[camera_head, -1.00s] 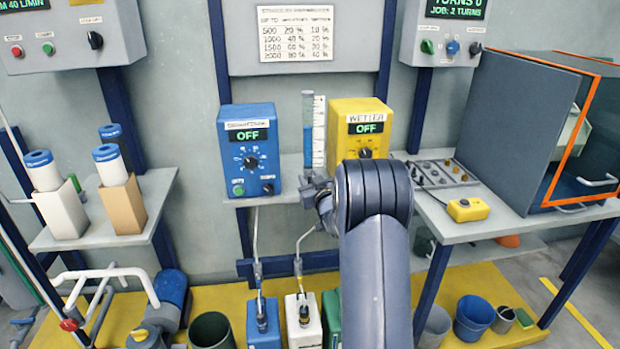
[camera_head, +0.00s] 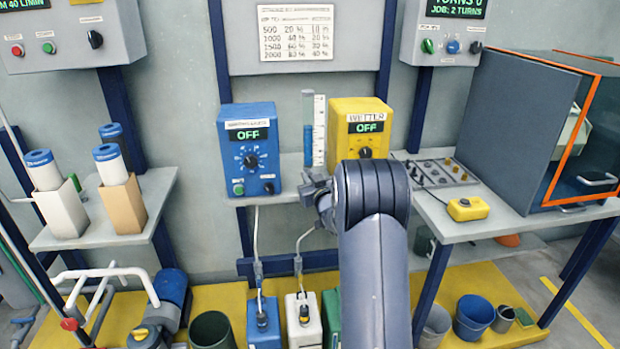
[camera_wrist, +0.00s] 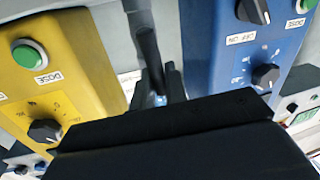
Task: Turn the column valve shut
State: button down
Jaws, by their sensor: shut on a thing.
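The clear column (camera_head: 308,108) stands on the shelf between the blue pump box and the yellow pump box, beside a white scale strip. Blue liquid fills roughly its lower half. My gripper (camera_head: 314,183) is at the foot of the column, shut on the column valve. The valve is mostly hidden by my gripper and arm, so I cannot tell its handle angle in the head view. In the wrist view, dark narrow parts show between the two boxes at my gripper (camera_wrist: 160,88); I cannot clearly separate fingers from handle.
The blue pump box (camera_head: 250,175) and yellow pump box (camera_head: 345,145) stand close on either side, both displays reading OFF. A bench (camera_head: 465,228) with a yellow switch box (camera_head: 467,209) is at right. White filter housings stand on a shelf at left.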

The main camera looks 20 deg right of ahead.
jog(key=shift+f, duration=0.1)
jog(key=shift+d+m+b, duration=0.15)
jog(key=shift+m+b, duration=0.35)
jog(key=c, duration=1.5)
grip_release()
jog(key=shift+o, duration=0.2)
jog(key=shift+s, duration=0.1)
jog(key=s+a, duration=0.1)
jog(key=s, duration=0.9)
jog(key=shift+s, duration=0.3)
